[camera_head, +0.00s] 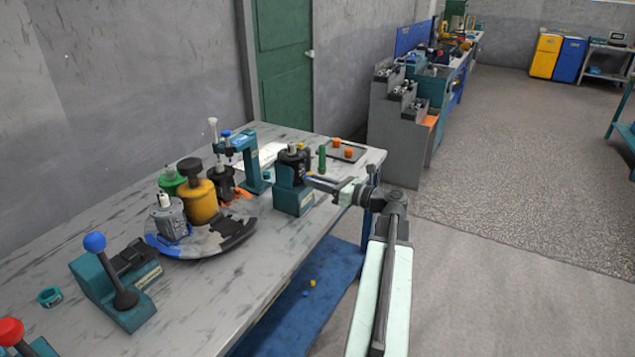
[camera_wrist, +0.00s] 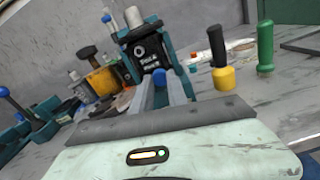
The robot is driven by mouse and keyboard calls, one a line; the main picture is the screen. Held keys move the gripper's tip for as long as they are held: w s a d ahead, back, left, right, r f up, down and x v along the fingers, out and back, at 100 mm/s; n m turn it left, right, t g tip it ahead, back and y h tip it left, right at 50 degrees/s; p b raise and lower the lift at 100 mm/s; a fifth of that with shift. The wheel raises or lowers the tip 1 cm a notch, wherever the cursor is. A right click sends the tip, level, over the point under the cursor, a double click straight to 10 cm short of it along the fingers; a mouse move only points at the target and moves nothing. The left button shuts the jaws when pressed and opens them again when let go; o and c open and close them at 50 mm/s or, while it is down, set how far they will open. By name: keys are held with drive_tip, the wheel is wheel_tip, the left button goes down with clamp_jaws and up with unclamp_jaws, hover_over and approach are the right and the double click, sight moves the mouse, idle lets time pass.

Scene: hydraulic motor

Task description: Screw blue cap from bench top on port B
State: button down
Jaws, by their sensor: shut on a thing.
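My gripper (camera_head: 312,178) reaches in from the right, its fingertips close to the front of a black motor (camera_head: 294,158) held in a teal fixture (camera_head: 292,197) on the bench. In the wrist view, my gripper (camera_wrist: 160,88) is shut on a small blue cap (camera_wrist: 160,75), which sits between the fingertips. The cap lies in line with the lower face of the black motor (camera_wrist: 152,52), which has white lettering. I cannot tell whether the cap touches the motor. The port behind the cap is hidden, and no port B label is readable.
A round turntable (camera_head: 238,232) with several motors stands left of the fixture. A teal press (camera_head: 250,165) stands behind. A green-handled tool (camera_wrist: 265,48) and a yellow-and-black tool (camera_wrist: 222,72) stand right of the motor. Orange caps (camera_head: 349,154) lie on a dark tray.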

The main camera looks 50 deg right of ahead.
drive_tip(key=c, duration=1.5)
unclamp_jaws()
drive_tip(key=n, duration=1)
drive_tip(key=shift+s+r, duration=0.1)
